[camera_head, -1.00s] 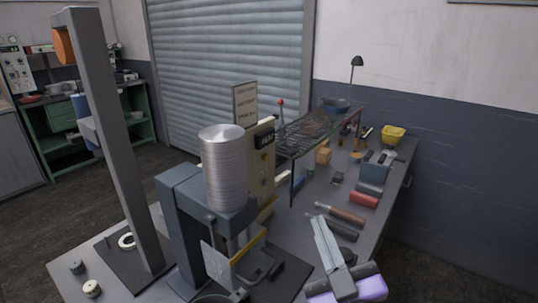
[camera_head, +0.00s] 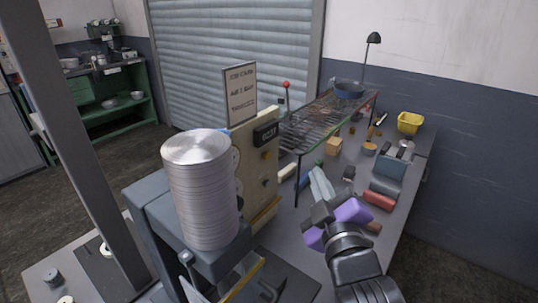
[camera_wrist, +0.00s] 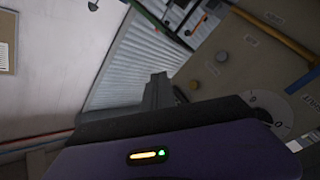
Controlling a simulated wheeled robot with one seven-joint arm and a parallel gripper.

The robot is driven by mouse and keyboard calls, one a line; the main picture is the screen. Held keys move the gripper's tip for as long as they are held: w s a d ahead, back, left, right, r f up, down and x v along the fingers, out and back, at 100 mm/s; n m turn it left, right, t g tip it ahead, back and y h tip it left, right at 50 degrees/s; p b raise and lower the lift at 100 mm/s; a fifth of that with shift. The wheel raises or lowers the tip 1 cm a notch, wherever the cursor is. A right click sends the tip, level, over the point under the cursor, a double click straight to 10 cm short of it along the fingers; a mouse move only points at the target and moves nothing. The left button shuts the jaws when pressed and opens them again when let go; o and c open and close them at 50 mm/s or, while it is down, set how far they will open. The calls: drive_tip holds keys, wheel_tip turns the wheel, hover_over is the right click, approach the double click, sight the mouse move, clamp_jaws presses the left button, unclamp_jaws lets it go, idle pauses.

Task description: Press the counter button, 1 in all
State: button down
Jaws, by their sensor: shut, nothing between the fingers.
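The tan control panel (camera_head: 252,165) stands behind the stack of metal pans, with a dark counter display (camera_head: 266,133) near its top. An orange-brown button (camera_head: 266,154) sits below the display and a dark knob (camera_head: 267,183) is lower down; I cannot read which is the counter button. My gripper (camera_head: 319,178) is shut and empty, to the right of the panel and apart from it.
The pan stack (camera_head: 200,190) stands on a grey press left of the panel. A wire rack (camera_head: 325,122) with a blue pan (camera_head: 348,88) is behind my gripper.

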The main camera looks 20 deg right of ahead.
drive_tip(key=w+a+b, duration=0.1)
drive_tip(key=w+a, duration=0.4)
drive_tip(key=w, duration=0.2)
drive_tip(key=shift+b, duration=0.3)
drive_tip(key=shift+w+a, duration=0.1)
drive_tip(key=shift+a, duration=0.05)
idle(1.9)
drive_tip(key=shift+w+a, duration=0.2)
drive_tip(key=shift+w, duration=0.05)
drive_tip(key=shift+w+a, duration=0.35)
drive_tip(key=shift+w, duration=0.05)
idle(1.2)
drive_tip(key=shift+s, duration=0.1)
drive_tip(key=shift+s+d, duration=0.5)
drive_tip(key=shift+s, duration=0.1)
drive_tip(key=shift+s+d+p, duration=0.1)
drive_tip(key=shift+p, duration=0.2)
drive_tip(key=shift+s+d+p, duration=0.45)
drive_tip(key=shift+s+d, duration=0.25)
drive_tip(key=shift+s, duration=0.3)
drive_tip(key=shift+s+d+p, duration=0.4)
drive_tip(key=shift+s+d, duration=0.3)
drive_tip(key=shift+s, duration=0.25)
